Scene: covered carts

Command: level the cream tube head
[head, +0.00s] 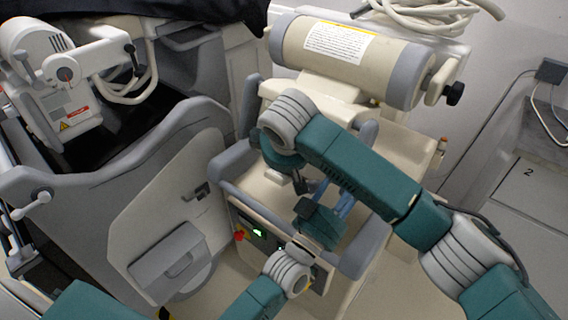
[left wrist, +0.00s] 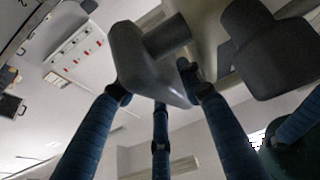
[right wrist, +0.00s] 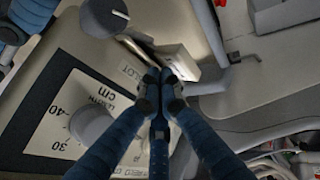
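The cream tube head (head: 345,60) is a thick cream cylinder with grey end bands and a white label, at the top of the cart in the head view. Its axis slopes down to the right in the picture; its true tilt is hard to judge. A black knob (head: 454,94) is at its right end. My left gripper (head: 347,203) is below it. In the left wrist view its fingers (left wrist: 156,88) are spread beside a grey part (left wrist: 140,65); contact is unclear. My right gripper (head: 306,187) is low over the cart; its fingertips (right wrist: 160,88) are together, with nothing clearly held.
The cart's grey bumper rail (head: 370,245) and control panel (head: 262,232) are close around both hands. A centimetre scale (right wrist: 70,110) is near the right fingers. Another machine (head: 60,80) is at the left. Coiled cable (head: 425,15) lies behind the tube head.

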